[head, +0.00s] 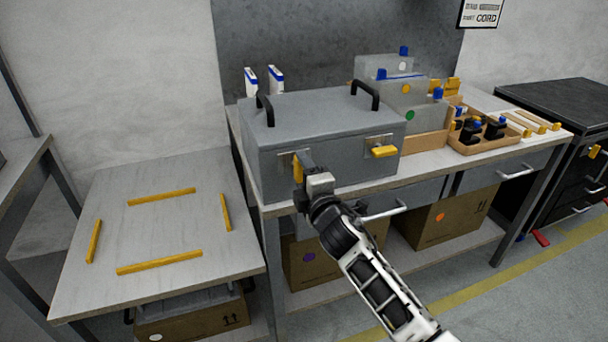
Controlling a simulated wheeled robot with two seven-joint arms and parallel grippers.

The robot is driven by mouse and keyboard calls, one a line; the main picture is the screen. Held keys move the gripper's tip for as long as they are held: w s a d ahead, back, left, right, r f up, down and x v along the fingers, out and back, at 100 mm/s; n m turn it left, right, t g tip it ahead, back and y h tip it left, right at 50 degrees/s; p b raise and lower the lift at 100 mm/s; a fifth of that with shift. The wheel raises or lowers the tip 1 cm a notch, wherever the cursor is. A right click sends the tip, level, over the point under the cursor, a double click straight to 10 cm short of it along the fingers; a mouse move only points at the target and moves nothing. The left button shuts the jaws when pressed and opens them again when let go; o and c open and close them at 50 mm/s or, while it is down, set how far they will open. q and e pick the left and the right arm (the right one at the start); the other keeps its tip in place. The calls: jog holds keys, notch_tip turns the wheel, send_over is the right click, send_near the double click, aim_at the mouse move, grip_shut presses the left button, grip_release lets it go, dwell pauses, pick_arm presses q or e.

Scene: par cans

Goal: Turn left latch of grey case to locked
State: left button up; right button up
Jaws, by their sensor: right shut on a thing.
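The grey case (340,128) stands shut on the workbench, with two black handles on its lid. Its left latch (297,170) is yellow and looks close to upright, partly hidden by my gripper. Its right latch (384,151) is yellow and lies level, pointing right. My right gripper (303,169) is at the left latch on the case front and is shut on it. The fingertips are partly hidden, so the exact grip is hard to see. My left gripper is out of view.
A low table (110,231) with yellow strips marking a bare rectangle stands at left. A wooden tray (483,146) with dark items sits right of the case, near stacked grey boxes (409,116). Drawer handles (385,212) stick out below the bench top.

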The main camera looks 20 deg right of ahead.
jog(key=shift+f, duration=0.1)
jog(key=o, duration=1)
jog(key=s, duration=1.6)
jog(key=shift+d+b, duration=0.25)
jog(key=shift+b, duration=0.05)
jog(key=s+a+f+m+g+y, duration=0.1)
jog(key=s+a+f+m+g, duration=0.1)
jog(key=s+f+m, duration=0.6)
jog(key=s+a+f+m+g+y, duration=0.1)
jog(key=s+a+f+m+g, duration=0.2)
jog(key=s+f+m+g, duration=0.2)
notch_tip(320, 180, down, 4)
jog(key=s+m, duration=0.2)
jog(key=m, duration=0.1)
jog(key=shift+s+f+y, duration=0.15)
jog(key=shift+s+y, duration=0.25)
